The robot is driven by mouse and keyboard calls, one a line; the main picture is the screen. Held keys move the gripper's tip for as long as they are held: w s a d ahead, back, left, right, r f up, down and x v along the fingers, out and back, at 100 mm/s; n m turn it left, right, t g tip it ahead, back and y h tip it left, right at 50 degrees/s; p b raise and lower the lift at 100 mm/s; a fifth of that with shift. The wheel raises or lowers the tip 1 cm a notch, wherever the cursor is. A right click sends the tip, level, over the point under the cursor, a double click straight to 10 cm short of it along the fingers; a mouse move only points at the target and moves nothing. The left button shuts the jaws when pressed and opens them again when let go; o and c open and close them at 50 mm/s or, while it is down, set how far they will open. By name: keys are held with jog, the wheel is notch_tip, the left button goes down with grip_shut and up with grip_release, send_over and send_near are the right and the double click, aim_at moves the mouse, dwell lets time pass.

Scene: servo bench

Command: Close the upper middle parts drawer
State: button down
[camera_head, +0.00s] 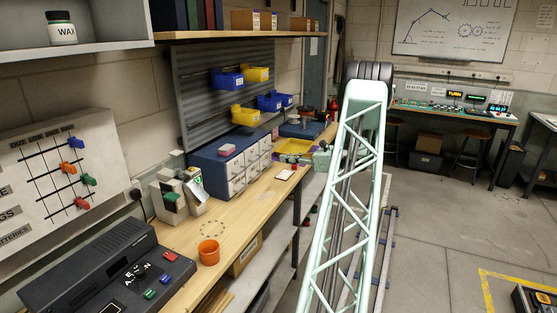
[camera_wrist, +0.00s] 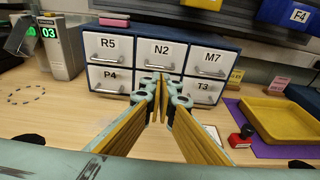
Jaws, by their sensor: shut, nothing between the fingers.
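The blue parts cabinet (camera_wrist: 110,30) with white drawer fronts fills the upper middle of the wrist view. Its upper middle drawer, N2 (camera_wrist: 160,50), lies between R5 (camera_wrist: 107,46) and M7 (camera_wrist: 211,60). The N2 front looks about level with its neighbours; I cannot tell whether a small gap is left. My gripper (camera_wrist: 158,84) is shut and empty, its tips in front of the lower edge of N2.
A yellow tray (camera_wrist: 285,120) on a purple mat and a red-and-black stamp (camera_wrist: 241,136) lie right of the cabinet. A grey device reading 03 (camera_wrist: 57,45) stands at left. Blue and yellow bins (camera_head: 246,117) hang above. An orange cup (camera_head: 208,252) stands nearer on the bench.

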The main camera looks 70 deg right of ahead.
jog(key=shift+v, duration=0.85)
jog(key=shift+w, duration=0.15)
